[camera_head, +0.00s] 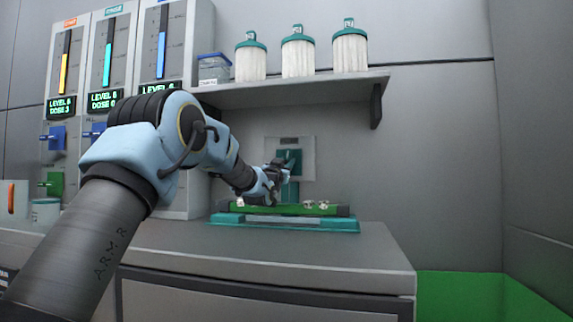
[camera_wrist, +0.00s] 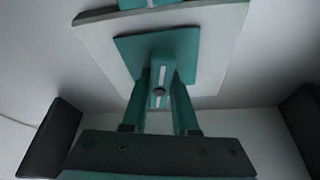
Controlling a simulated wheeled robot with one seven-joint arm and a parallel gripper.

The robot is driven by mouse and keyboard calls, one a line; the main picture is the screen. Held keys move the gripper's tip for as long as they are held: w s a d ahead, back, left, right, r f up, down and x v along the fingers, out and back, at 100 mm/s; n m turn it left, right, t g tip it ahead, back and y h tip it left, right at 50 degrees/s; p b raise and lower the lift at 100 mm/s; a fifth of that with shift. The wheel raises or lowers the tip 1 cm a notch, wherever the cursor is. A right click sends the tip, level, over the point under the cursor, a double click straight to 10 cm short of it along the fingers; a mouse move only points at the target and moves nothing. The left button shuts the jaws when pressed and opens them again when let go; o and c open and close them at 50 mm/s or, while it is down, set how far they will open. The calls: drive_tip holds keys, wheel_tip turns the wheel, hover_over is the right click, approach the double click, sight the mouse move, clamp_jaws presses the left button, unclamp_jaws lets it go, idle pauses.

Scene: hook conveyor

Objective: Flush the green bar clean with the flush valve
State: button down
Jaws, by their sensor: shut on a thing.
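No water is visible.
A wall shelf (camera_head: 300,92) above the valve holds several white canisters and a blue-lidded box (camera_head: 214,68). Tall dispensers with level displays (camera_head: 103,101) stand at the left, partly behind my arm. The counter (camera_head: 365,248) right of the holder is clear.

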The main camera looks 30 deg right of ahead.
drive_tip(key=shift+f, duration=0.15)
drive_tip(key=c, duration=0.7)
unclamp_jaws()
drive_tip(key=v, duration=1)
drive_tip(key=shift+s+a, duration=0.25)
drive_tip(key=shift+a, duration=0.1)
